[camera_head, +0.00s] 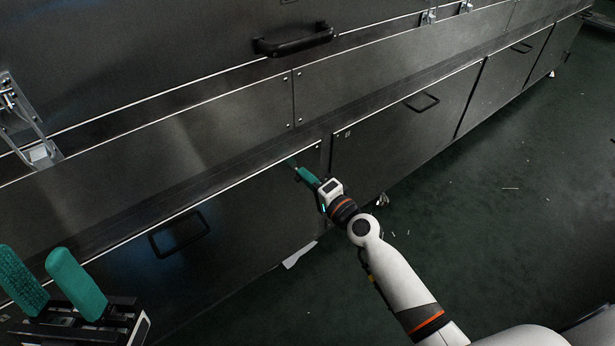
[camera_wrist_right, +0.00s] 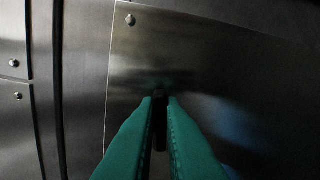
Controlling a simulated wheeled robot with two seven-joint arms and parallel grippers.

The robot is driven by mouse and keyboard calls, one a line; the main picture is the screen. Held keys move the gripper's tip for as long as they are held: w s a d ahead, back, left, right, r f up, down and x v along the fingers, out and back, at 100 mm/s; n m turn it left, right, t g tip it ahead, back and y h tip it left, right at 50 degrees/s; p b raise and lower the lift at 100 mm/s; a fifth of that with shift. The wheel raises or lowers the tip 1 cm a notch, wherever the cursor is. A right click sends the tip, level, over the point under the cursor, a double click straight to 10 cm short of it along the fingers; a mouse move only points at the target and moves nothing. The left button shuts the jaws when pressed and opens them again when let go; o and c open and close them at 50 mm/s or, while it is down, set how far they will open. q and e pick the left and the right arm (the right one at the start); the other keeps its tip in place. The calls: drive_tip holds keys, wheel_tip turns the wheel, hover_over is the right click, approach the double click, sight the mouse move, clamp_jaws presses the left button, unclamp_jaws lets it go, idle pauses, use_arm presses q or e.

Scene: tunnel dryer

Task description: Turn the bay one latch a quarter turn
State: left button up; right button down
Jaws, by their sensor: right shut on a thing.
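My right gripper (camera_head: 296,167) reaches the upper right corner of the lower left door panel (camera_head: 230,235) of the dryer. In the right wrist view its green fingers (camera_wrist_right: 160,102) are shut on a small dark latch (camera_wrist_right: 159,94) on the steel panel. Most of the latch is hidden between the fingers, and its angle cannot be told. In the head view the latch is covered by the fingertips. My left gripper (camera_head: 34,256) is at the lower left, with its two green fingers apart and nothing between them.
The lower left panel has a black handle (camera_head: 180,234), and the neighbouring panel has another handle (camera_head: 421,102). A larger black handle (camera_head: 294,40) sticks out higher up. A metal clasp (camera_head: 25,120) is at the far left. The dark green floor (camera_head: 480,215) is mostly clear, with small white scraps.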

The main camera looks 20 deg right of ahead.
drive_tip(key=shift+f+m, duration=0.1)
drive_tip(key=shift+m, duration=0.9)
drive_tip(key=c, duration=1.5)
unclamp_jaws()
drive_tip(key=shift+c, duration=0.2)
drive_tip(key=b+v, duration=0.1)
drive_tip(key=v, duration=1.1)
